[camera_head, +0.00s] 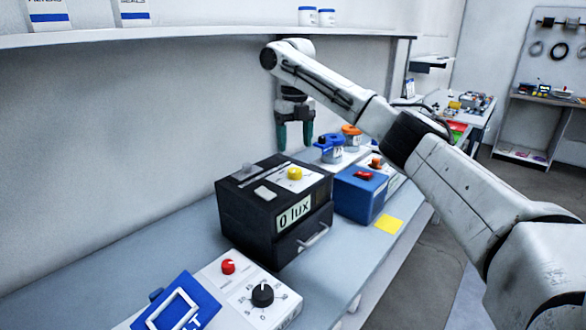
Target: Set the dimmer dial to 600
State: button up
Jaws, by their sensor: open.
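A black box (245,215) with a "0 lux" display (294,213) stands on the bench in the middle. On its top a yellow knob (295,173) sits on a white marked plate; the markings are too small to read. It may be the dimmer dial, since it shares the box with the lux display. My gripper (295,140) hangs fingers down above and behind the box, open and empty, apart from the knob. Nearer me, a white box (238,272) carries a black dial (262,295) with a numbered scale and a red knob (228,267).
A blue box (362,197) with a red switch stands right of the black box, with a yellow note (389,224) beside it. Blue (330,148) and orange (352,133) knobbed items stand behind. A blue framed item (180,305) lies in front. A shelf (180,35) runs overhead.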

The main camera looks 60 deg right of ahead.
aim_at(295, 170)
notch_tip(295, 170, down, 8)
jog(key=shift+f+p, duration=0.2)
jog(key=shift+p, duration=0.1)
jog(key=shift+c, duration=0.3)
jog(key=c, duration=1)
